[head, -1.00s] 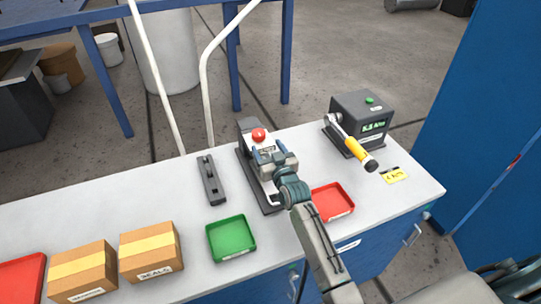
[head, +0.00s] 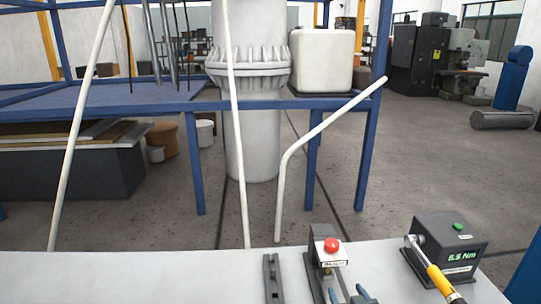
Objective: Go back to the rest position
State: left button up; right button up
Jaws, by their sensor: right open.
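My right gripper (head: 348,294) shows only by its blue fingertips at the bottom edge of the head view. The fingers are apart and open, over the near part of the black fixture (head: 313,272) with a red button (head: 331,245). The rest of my right arm is below the frame. I cannot tell how high the fingertips are above the fixture. My left gripper is not in view.
The grey bench (head: 150,275) fills the bottom. A dark slotted block (head: 272,280) lies left of the fixture. A blue frame (head: 368,160) stands behind the bench.

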jog(key=s+f+g, duration=0.1)
jog(key=s+g, duration=0.1)
jog(key=s, duration=0.3)
jog(key=s+d+f+g, duration=0.1)
jog(key=s+f, duration=0.1)
jog(key=s, duration=0.3)
jog(key=s+f+g, duration=0.2)
jog(key=s, duration=0.4)
jog(key=shift+s+d+f+g, duration=0.1)
jog(key=shift+d+g, duration=0.2)
jog(key=s+d+g+h, duration=0.2)
jog(key=s+g, duration=0.4)
jog(key=s, duration=1.3)
notch_tip(320, 180, down, 35)
jog(key=d+g+b, duration=0.1)
jog(key=d+b, duration=0.2)
jog(key=b, duration=0.3)
jog(key=s+f+b, duration=0.2)
jog(key=s+f, duration=0.7)
jog(key=f, duration=0.3)
jog(key=s+d+f+g+b, duration=0.1)
jog(key=s+f+b, duration=0.2)
jog(key=s+f, duration=0.7)
notch_tip(320, 180, down, 3)
jog(key=shift+g, duration=0.3)
